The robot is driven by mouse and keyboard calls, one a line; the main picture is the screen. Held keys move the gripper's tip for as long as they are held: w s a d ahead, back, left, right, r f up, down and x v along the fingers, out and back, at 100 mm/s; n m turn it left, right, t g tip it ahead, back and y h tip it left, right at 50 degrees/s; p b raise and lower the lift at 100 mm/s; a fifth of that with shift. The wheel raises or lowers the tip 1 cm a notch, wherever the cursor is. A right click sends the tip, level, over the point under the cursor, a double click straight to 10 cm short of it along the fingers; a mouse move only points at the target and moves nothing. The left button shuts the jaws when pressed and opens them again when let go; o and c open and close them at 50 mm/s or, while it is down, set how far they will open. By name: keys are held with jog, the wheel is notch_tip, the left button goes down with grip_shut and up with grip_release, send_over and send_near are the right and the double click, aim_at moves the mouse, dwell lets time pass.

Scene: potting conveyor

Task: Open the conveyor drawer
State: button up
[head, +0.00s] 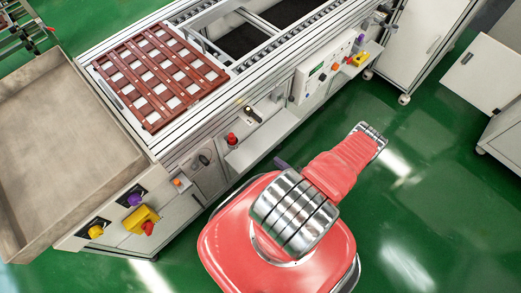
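The conveyor (187,143) runs diagonally from lower left to upper right, with a pale metal frame. On its near side is a grey panel (208,180) with a dark handle (203,159), which looks like a drawer front. It appears flush with the frame, and I see no gap around it. The lower right part of this panel is close to my red body in the picture. My arm is red with silver joints and reaches up and right over the floor, away from the panel. I cannot make out my gripper's fingers.
A dark red slatted tray (155,68) lies on the conveyor. A large beige bin (62,140) stands at left. Yellow switch boxes (140,218), a red button (232,139) and a control panel (322,70) project from the near side. White cabinets (486,72) stand at right. Green floor (440,200) is clear at lower right.

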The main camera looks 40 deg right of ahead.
jog(key=shift+x, duration=6.5)
jog(key=shift+c, duration=0.5)
grip_shut()
jog(key=shift+a, duration=0.1)
jog(key=shift+s, duration=0.15)
